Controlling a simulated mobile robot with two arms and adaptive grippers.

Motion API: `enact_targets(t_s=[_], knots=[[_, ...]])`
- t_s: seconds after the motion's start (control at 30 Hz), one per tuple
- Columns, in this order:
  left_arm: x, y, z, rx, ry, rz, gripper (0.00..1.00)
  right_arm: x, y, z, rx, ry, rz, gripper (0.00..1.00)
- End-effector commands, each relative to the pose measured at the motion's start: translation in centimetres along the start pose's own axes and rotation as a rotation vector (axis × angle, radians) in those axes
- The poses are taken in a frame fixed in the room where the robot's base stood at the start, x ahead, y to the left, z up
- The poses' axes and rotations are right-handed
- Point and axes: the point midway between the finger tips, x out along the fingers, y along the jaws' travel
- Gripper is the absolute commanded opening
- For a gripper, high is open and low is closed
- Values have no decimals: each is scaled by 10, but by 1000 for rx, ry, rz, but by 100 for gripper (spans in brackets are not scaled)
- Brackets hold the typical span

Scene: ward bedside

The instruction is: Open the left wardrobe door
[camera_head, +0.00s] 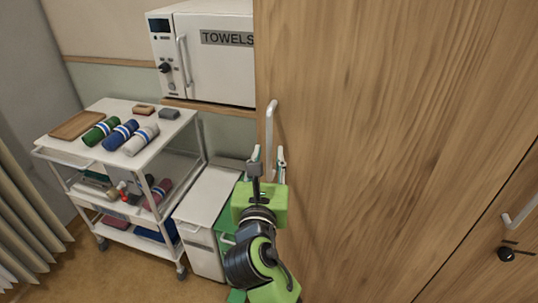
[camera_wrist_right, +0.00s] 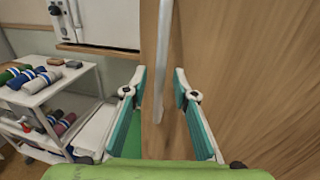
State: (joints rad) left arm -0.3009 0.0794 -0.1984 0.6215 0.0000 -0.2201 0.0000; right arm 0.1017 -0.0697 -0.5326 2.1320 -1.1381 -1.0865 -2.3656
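The wooden wardrobe door panel (camera_head: 380,110) fills the right half of the head view. A pale upright bar handle (camera_head: 270,128) stands near its left edge. My right gripper (camera_head: 267,158) is at the lower part of this handle. In the right wrist view the gripper (camera_wrist_right: 159,76) is open, with a finger on each side of the handle (camera_wrist_right: 163,55) and gaps on both sides. Whether the handle lies fully between the finger pads in depth is hard to tell. My left gripper is not in view.
A second handle (camera_head: 520,210) and a dark lock knob (camera_head: 506,254) sit beyond a seam at the right. A white trolley (camera_head: 165,135) with rolled towels stands left, beside a white cabinet (camera_head: 205,195). A towel warmer (camera_head: 215,65) is behind. Some floor is clear at lower left.

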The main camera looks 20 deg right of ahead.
Motion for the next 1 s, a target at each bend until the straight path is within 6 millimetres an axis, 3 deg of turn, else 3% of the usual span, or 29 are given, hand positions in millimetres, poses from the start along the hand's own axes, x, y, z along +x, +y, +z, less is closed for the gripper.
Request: enact_targets(t_s=[0.2,0.53,0.57,0.67,1.0], knots=[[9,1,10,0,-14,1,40,23,0,-1,1,-1,0,26],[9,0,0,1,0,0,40,27,0,0,0,1,0,26],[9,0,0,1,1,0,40,27,0,0,0,1,0,23],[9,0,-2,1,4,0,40,27,0,0,0,1,0,0],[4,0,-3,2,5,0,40,23,4,1,-1,1,14,0]])
